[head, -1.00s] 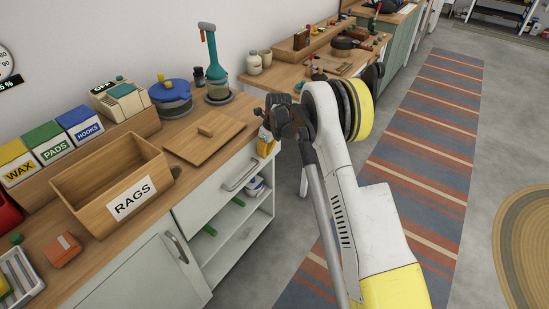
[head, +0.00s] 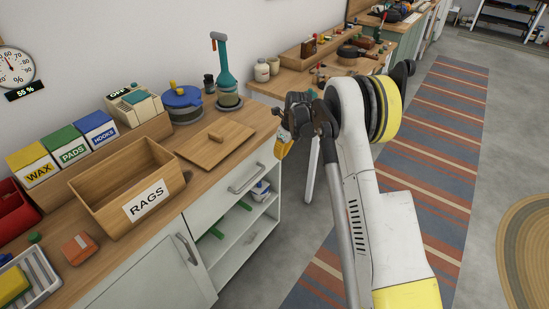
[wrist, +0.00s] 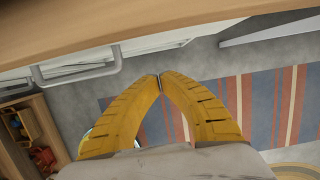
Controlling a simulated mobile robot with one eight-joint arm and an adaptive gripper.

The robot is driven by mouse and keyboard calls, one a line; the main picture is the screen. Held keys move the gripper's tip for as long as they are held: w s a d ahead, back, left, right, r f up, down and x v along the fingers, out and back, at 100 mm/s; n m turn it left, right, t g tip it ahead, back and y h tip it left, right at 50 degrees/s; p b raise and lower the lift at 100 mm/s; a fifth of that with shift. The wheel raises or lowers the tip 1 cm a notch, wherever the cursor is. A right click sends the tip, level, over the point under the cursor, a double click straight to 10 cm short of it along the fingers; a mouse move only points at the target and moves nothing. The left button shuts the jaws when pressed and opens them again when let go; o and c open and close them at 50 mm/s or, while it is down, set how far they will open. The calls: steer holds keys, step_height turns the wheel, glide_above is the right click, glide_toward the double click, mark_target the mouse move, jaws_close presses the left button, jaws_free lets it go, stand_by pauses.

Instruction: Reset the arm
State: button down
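My arm (head: 385,235) reaches up on the right side of the head view, over the floor beside the counter. My gripper (head: 282,148) shows as a small yellow part near the counter's right front edge, partly hidden by the wrist. In the wrist view, the two yellow fingers of my gripper (wrist: 160,77) meet at their tips. Only floor and rug show in the gap behind the tips, and nothing is held.
Drawer handles (wrist: 80,76) stick out below. The striped rug (head: 450,150) is clear.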

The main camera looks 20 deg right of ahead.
steer(key=s+a+r+n+t, duration=0.1)
steer(key=s+r+n, duration=0.4)
steer(key=r, duration=0.4)
steer(key=s+a+r+n+h+p, duration=0.1)
steer(key=s+r+n, duration=0.3)
steer(key=s+r, duration=0.3)
steer(key=s+a+r+n+t, duration=0.1)
steer(key=s+r+n, duration=0.35)
steer(key=r, duration=0.55)
steer(key=s+a+n+t, duration=0.2)
steer(key=s+n, duration=1.3)
steer(key=s, duration=0.8)
steer(key=shift+s+a+t+h, duration=0.15)
steer(key=shift+s+t+h, duration=0.25)
steer(key=shift+t, duration=0.1)
